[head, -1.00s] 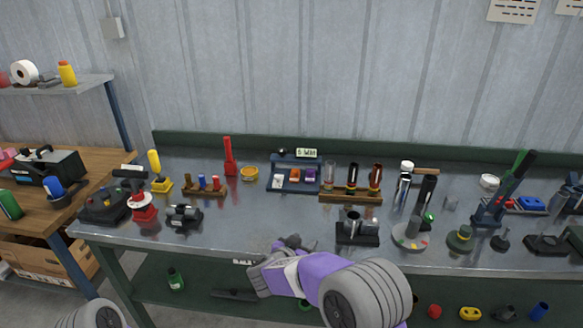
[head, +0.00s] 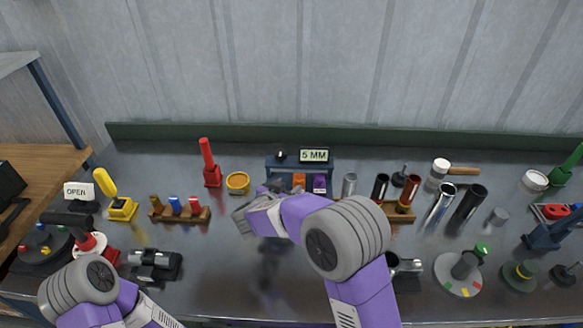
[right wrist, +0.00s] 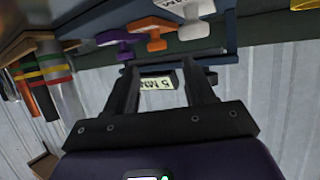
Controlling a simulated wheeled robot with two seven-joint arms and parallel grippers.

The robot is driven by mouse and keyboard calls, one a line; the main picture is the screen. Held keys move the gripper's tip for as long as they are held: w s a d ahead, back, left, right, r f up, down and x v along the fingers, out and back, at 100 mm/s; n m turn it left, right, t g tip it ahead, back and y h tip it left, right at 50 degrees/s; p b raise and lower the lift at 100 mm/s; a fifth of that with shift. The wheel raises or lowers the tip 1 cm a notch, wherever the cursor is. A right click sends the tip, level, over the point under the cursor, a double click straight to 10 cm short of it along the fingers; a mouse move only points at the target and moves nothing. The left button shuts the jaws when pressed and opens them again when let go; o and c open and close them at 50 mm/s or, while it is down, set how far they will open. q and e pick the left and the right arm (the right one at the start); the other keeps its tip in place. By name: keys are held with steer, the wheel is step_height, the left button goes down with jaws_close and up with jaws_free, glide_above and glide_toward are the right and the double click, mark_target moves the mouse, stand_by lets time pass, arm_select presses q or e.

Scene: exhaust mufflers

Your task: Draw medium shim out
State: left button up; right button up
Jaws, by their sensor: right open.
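A blue rack (head: 285,161) stands at the back of the bench and holds coloured shims. An orange shim (head: 299,180) and a purple shim (head: 319,183) show at its front. In the right wrist view, the purple (right wrist: 115,36), orange (right wrist: 150,28) and white (right wrist: 190,9) shims hang side by side, upside down. I cannot tell by marking which is the medium one. My right gripper (right wrist: 160,68) is open and empty, its fingers short of the shims. In the head view, my right arm covers part of the rack. My left gripper is out of view.
A "5 MM" display (head: 314,155) tops the rack. Several tubes stand in a wooden holder (head: 400,215) to its right. A black clamp (head: 155,263) lies nearer the front left.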

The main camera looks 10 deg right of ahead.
mark_target(298, 179)
steer(key=b+x, duration=0.2)
steer(key=x, duration=0.3)
steer(key=shift+d+f, duration=0.2)
steer(key=shift+d, duration=0.15)
steer(key=shift+w+d+f, duration=0.15)
steer(key=shift+w+d, duration=0.15)
steer(key=shift+w, duration=0.2)
jaws_close()
